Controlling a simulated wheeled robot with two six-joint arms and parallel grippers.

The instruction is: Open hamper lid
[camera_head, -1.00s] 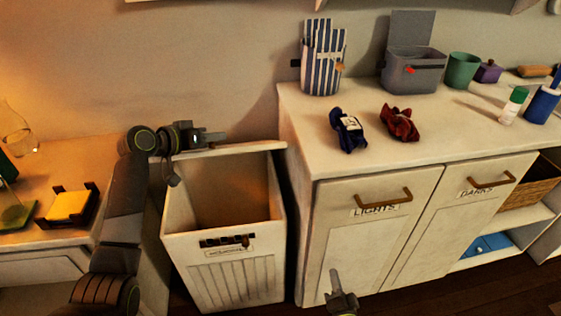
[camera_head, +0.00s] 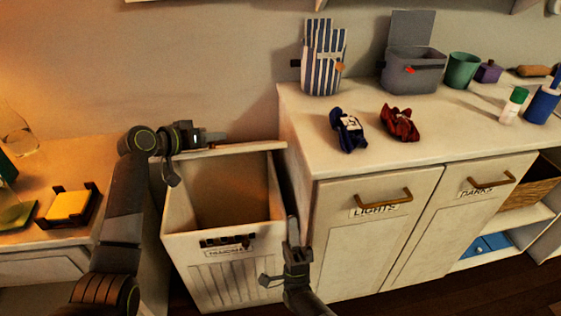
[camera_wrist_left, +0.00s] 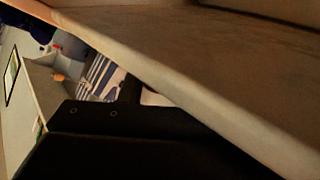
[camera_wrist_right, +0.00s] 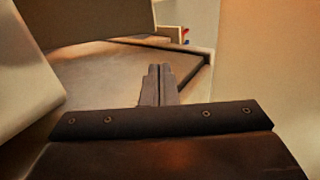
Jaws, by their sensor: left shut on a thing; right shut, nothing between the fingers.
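The cream hamper (camera_head: 225,268) with a slatted front stands between the side table and the cabinet, its dark inside visible from above. Its lid (camera_head: 240,147) is raised at the back and shows nearly edge-on. My left gripper (camera_head: 208,137) is at the lid's upper left edge and shut on it. In the left wrist view the lid (camera_wrist_left: 215,75) is a broad panel that crosses the picture, hiding part of the fingers. My right gripper (camera_head: 291,222) is shut and empty at the hamper's front right corner, by the gap to the cabinet. Its closed fingers show in the right wrist view (camera_wrist_right: 159,80).
The white cabinet (camera_head: 345,255) stands close to the hamper's right. Blue cloth (camera_head: 348,130) and red cloth (camera_head: 400,122) lie on its top. A striped bag (camera_head: 322,70) and grey bin (camera_head: 413,72) stand behind. A side table holds a yellow pad (camera_head: 70,204) at left.

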